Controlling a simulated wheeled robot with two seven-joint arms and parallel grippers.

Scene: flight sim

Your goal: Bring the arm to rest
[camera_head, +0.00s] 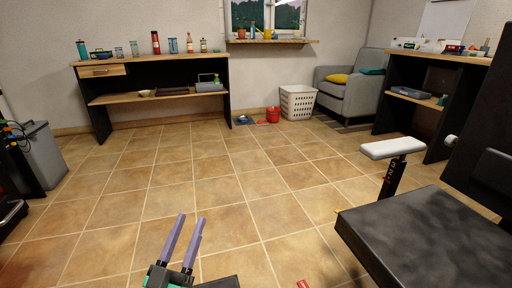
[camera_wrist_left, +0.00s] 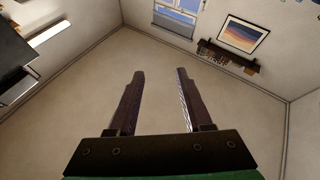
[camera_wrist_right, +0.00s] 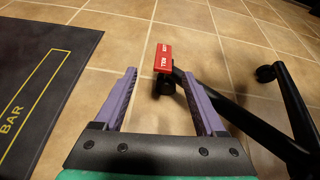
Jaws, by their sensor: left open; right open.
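My left gripper (camera_head: 187,240) shows at the bottom of the head view, with two purple fingers pointing up and apart. In the left wrist view its fingers (camera_wrist_left: 158,100) are open with nothing between them, and the ceiling and upper walls lie beyond. My right gripper (camera_wrist_right: 161,100) is open in the right wrist view, its fingers apart above the tiled floor. A red block-like part (camera_wrist_right: 164,57) on a black base shows beyond and between the right fingertips; I cannot tell the distance. The right gripper cannot be made out in the head view.
A black chair seat (camera_head: 430,235) with a white-topped armrest (camera_head: 392,148) stands close on the right. Black chair legs (camera_wrist_right: 245,122) pass by the right gripper. A dark mat (camera_wrist_right: 38,75) lies to its left. A wooden desk (camera_head: 150,61) stands at the back; the middle floor is clear.

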